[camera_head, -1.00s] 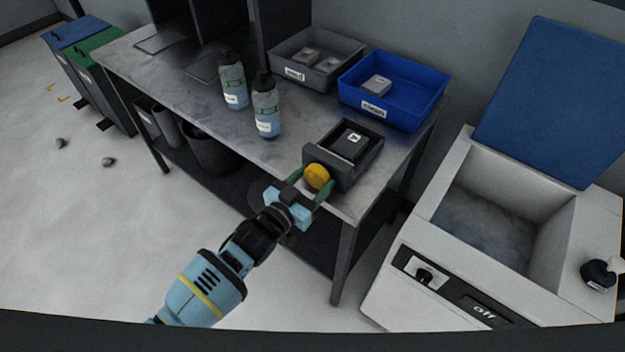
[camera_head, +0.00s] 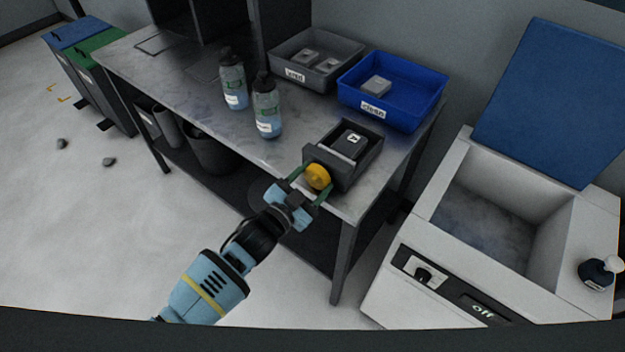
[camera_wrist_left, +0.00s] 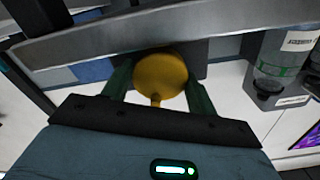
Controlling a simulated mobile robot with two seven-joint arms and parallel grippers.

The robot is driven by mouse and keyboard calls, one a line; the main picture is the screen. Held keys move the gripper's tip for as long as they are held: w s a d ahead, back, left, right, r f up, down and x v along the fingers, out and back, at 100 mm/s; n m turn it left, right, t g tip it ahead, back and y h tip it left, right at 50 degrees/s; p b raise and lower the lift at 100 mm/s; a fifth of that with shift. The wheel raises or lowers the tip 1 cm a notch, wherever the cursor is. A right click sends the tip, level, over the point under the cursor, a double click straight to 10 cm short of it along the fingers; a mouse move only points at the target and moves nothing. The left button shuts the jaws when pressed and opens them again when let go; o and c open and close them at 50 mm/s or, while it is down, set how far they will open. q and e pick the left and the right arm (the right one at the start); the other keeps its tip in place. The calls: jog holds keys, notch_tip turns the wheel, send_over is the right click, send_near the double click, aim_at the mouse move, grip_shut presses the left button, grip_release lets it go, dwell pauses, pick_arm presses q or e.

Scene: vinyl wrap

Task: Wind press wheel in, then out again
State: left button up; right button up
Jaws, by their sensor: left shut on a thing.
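The yellow press wheel (camera_head: 317,177) sits on the front face of the dark press (camera_head: 326,157) at the table's front edge. A small dark block with a white label (camera_head: 354,139) lies in the press. My left gripper (camera_head: 311,186) is shut on the wheel from the front, one green finger on each side. In the left wrist view the wheel (camera_wrist_left: 160,75) fills the space between the fingers, with a small yellow knob pointing down toward the palm. My right gripper is not in view.
Two bottles (camera_head: 266,108) stand left of the press on the metal table (camera_head: 190,95). A grey tray (camera_head: 291,51) and a blue tray (camera_head: 404,117) with small blocks stand behind. An open white tub (camera_head: 455,229) with a blue lid stands at right.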

pick_arm(q)
jog(key=shift+m, duration=1)
jog(key=o, duration=1)
jog(key=shift+f, duration=0.15)
